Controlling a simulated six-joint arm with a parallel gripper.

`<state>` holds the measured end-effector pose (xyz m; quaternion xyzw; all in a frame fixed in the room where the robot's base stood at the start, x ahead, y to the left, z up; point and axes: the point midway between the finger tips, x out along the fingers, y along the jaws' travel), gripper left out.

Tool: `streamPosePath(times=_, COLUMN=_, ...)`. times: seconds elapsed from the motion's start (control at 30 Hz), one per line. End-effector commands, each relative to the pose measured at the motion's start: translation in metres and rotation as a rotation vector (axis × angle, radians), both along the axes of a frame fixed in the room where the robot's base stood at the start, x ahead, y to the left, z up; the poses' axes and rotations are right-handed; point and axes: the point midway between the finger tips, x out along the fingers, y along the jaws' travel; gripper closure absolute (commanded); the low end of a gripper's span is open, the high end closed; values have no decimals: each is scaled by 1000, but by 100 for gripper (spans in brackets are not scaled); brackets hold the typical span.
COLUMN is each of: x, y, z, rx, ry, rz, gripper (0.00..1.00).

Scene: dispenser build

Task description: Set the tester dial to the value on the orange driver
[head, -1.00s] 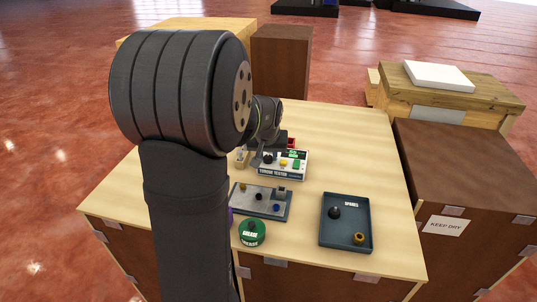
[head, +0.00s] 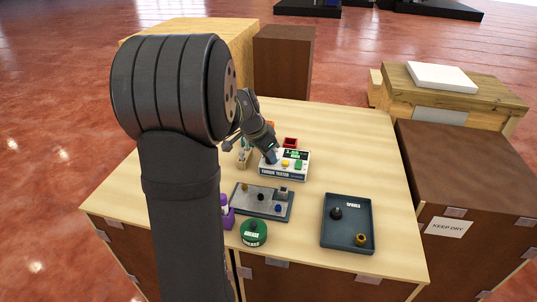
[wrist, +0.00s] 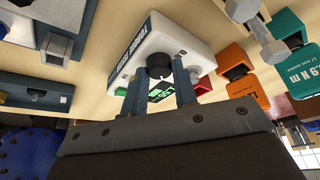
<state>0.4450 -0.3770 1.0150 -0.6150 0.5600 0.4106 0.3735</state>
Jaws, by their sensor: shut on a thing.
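The white torque tester (head: 284,176) stands on the table. Its black dial (wrist: 160,65) shows in the wrist view between the two fingers of my gripper (wrist: 160,77). My gripper is shut on the dial, and its fingers also partly cover the tester's green display. In the head view my gripper (head: 270,157) reaches the tester's left part and hides the dial there. The display (head: 295,154) shows green digits too small to read. Orange driver parts (wrist: 245,88) show right of the tester in the wrist view; the value on them is cut off and not clearly readable.
A teal block (wrist: 290,40) marked in N m stands beside the orange parts. A grey plate (head: 262,202) with knobs, a green grease tin (head: 253,233) and a spares tray (head: 335,243) lie in front.

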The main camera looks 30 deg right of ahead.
Motion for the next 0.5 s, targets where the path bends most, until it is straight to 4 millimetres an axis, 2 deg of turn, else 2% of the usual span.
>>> streamPosePath(times=0.5, x=1, y=1, z=-1, rx=2, ry=0, rz=-109, gripper=97)
